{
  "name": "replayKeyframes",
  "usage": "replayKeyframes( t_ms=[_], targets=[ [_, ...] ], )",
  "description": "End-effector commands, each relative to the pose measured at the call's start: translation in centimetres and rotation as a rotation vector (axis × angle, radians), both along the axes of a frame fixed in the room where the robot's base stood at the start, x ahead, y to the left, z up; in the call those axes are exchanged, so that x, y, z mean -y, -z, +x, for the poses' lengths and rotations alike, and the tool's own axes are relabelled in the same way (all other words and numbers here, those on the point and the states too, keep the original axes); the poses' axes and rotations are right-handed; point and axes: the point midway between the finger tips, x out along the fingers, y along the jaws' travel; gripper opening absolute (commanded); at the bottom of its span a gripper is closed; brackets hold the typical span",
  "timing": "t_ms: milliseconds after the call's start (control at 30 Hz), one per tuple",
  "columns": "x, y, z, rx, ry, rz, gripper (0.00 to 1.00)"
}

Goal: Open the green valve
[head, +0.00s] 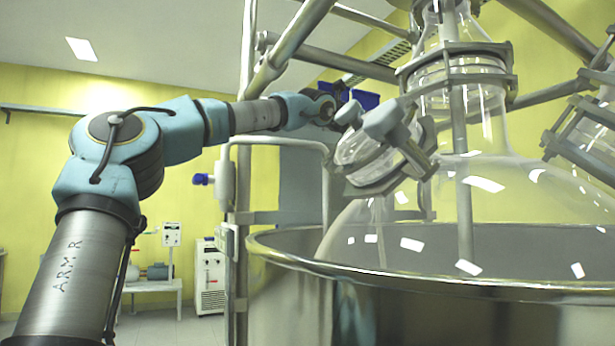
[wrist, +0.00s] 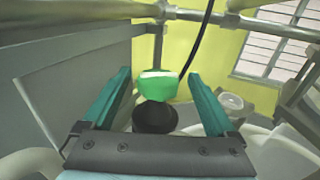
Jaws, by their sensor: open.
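The green valve (wrist: 157,85) has a rounded green handle with a pale band across its top and a black round part under it. It shows in the wrist view, near the middle and framed by the two teal fingers of my gripper (wrist: 157,74). The fingers are apart, one on each side of the handle, with a gap on both sides. I cannot tell how deep the handle lies between them. In the head view my arm reaches right to the reactor. Its end is behind the metal clamps and glass there, and I cannot make out the green valve.
A grey panel (wrist: 72,90) stands close on the left in the wrist view. Metal pipes (wrist: 75,18) cross above, and a black cable hangs near the valve. In the head view, a large glass vessel (head: 540,215) sits in a steel tub (head: 430,312) with metal posts around it.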

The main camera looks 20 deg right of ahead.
Motion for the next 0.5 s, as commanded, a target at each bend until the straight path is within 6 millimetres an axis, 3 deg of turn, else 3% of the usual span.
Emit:
replayKeyframes(
  t_ms=[500],
  targets=[
    [-0.3, -0.55, 0.45, -0.004, 0.192, -0.005, 0.92]
  ],
)
